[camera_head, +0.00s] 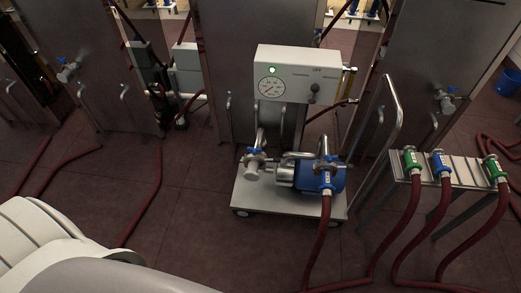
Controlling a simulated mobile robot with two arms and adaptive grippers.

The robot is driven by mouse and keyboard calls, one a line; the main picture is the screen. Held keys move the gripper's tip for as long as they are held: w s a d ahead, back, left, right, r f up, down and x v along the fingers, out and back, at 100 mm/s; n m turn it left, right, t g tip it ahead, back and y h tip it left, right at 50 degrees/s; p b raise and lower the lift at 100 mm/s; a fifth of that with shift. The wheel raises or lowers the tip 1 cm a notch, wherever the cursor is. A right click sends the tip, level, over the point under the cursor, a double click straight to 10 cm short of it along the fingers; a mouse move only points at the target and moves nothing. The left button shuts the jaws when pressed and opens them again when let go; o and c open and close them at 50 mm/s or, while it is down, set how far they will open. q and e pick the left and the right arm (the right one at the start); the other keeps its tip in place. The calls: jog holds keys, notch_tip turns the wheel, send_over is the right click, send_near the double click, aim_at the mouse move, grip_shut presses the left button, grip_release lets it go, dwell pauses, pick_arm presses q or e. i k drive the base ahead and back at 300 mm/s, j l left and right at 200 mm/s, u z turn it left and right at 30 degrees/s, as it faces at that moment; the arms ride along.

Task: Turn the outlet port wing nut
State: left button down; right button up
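A wheeled pump cart (290,208) stands at the centre, with a blue motor pump (302,175) on it. On the pump's right side, a fitting with blue wing-like parts (326,167) joins a red hose (322,225). On its left side, a silver port (253,162) with a small blue part has no hose on it. Both are too small to make out the wing nuts clearly, and I cannot tell which is the outlet. Neither gripper shows; only white arm links of mine (75,260) show at the lower left, apart from the cart.
A control box (297,75) with a gauge and a lit green lamp rises over the cart. A metal rack (465,168) on the right holds green and blue hose ends. Red hoses cross the floor. Large steel tanks (262,45) stand behind. The floor left of the cart (195,190) is mostly clear.

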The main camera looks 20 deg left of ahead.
aim_at(253, 151)
jog(key=i+j+z, duration=0.15)
jog(key=j, duration=0.2)
jog(key=i+j+z, duration=0.1)
jog(key=j, duration=0.25)
jog(key=i+j+z, duration=0.15)
jog(key=j, duration=0.25)
jog(key=i, duration=0.05)
